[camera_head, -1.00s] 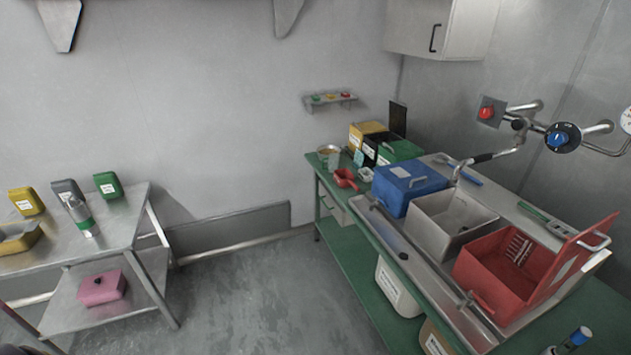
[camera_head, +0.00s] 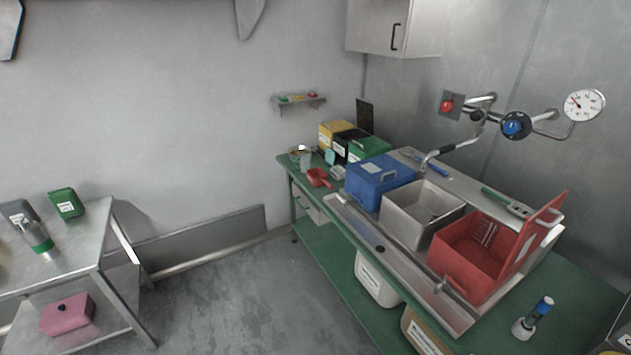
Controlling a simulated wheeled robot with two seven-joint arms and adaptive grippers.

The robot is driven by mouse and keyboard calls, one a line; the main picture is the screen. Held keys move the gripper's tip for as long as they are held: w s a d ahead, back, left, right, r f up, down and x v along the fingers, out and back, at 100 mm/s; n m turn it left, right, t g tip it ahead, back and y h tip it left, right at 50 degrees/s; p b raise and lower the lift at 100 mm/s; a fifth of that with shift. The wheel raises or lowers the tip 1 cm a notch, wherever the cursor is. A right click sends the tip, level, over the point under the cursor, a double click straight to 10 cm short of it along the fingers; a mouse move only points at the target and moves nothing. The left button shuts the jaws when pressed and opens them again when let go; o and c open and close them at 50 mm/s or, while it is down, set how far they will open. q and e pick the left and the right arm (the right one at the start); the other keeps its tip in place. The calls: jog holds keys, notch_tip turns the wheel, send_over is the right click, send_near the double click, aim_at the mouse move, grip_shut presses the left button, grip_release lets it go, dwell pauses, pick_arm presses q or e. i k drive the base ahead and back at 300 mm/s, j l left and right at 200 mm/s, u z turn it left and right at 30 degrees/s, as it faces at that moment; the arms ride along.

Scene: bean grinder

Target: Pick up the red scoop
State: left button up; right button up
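The red scoop (camera_head: 319,177) lies on the green bench (camera_head: 288,163) near its far left end. It sits left of the blue box (camera_head: 379,181) and in front of a light-coloured container (camera_head: 300,153). Nothing covers it from this view. Neither of my grippers shows in the head view.
Yellow (camera_head: 333,133) and green (camera_head: 369,150) boxes stand behind the scoop. A steel table (camera_head: 85,240) stands at the left. Grey floor (camera_head: 230,310) between table and bench is clear.

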aim_at(317, 176)
jog(key=i+j, duration=0.3)
jog(key=i+j+z, duration=0.15)
jog(key=j, duration=0.3)
jog(key=i+j, duration=0.35)
jog(key=i+j+z, duration=0.2)
jog(key=i, duration=0.35)
jog(key=i+l+z, duration=0.1)
jog(key=i+l, duration=0.6)
jog(key=l, duration=0.2)
jog(key=l+z, duration=0.05)
